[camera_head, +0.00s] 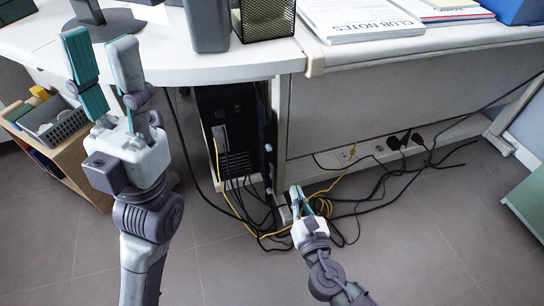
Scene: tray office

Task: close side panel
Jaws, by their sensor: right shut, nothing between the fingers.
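A black computer tower (228,128) stands on the floor under the desk, its back with cables facing me. A narrow dark upright panel edge (268,150) shows at its right side, next to the desk leg. I cannot tell how far this side panel stands open. My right gripper (298,196) is shut and empty, low in front of the desk leg, just right of the panel's lower end. Whether it touches the panel is not clear. My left gripper (99,48) is open and empty, raised in front of the desk's left part.
Black and yellow cables (262,222) lie tangled on the floor around the tower and my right gripper. The white desk (190,62) overhangs the tower. A wooden shelf with a grey basket (55,128) stands at left.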

